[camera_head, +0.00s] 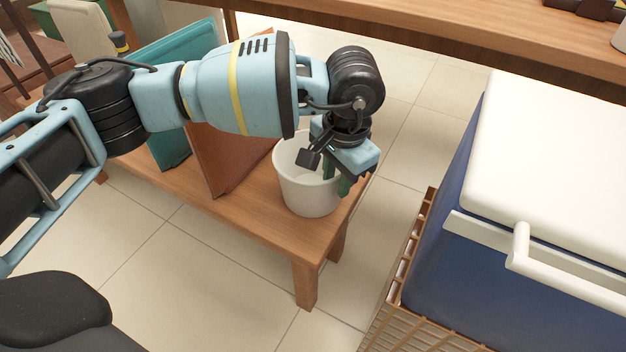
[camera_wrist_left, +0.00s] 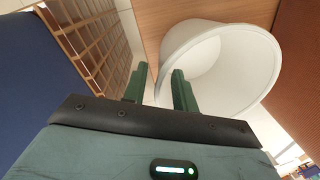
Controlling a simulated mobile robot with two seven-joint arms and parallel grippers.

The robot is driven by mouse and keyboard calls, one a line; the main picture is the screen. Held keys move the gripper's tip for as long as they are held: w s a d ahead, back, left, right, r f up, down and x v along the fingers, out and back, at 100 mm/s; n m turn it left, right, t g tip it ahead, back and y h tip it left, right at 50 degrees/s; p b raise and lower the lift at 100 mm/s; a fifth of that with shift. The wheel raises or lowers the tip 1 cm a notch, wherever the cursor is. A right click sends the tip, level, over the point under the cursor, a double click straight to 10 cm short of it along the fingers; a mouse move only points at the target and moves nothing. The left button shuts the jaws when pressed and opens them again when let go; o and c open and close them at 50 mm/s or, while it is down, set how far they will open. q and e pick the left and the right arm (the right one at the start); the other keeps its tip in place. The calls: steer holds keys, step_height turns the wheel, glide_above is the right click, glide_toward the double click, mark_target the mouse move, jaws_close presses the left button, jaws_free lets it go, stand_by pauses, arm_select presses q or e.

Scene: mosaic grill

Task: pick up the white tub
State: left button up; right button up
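The white tub (camera_head: 305,197) stands upright at the right end of the wooden bench (camera_head: 262,222) in the head view. It fills the upper right of the left wrist view (camera_wrist_left: 236,62), its open mouth showing. My left gripper (camera_head: 337,178) points down at the tub's right rim. One green finger is at the inner side of the rim and the other is outside it. In the left wrist view the fingers (camera_wrist_left: 158,72) are apart, with the tub's near wall between them. A gap shows, so they do not look closed on the wall. My right gripper is not in view.
A brown-orange panel (camera_head: 225,160) and a teal one (camera_head: 165,150) stand on the bench left of the tub. A blue cooler with a white lid (camera_head: 550,150) sits on a slatted wooden crate (camera_head: 415,325) at right. Tiled floor lies between bench and crate.

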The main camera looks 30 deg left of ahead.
mark_target(334, 193)
arm_select(q)
steer(key=f, duration=0.1)
steer(key=f+b, duration=0.1)
steer(key=f, duration=0.2)
steer(key=shift+w+a+b, duration=0.3)
steer(key=shift+w+b, duration=0.05)
steer(key=shift+f, duration=0.2)
steer(key=c, duration=0.6)
jaws_close()
steer(key=shift+r, duration=0.1)
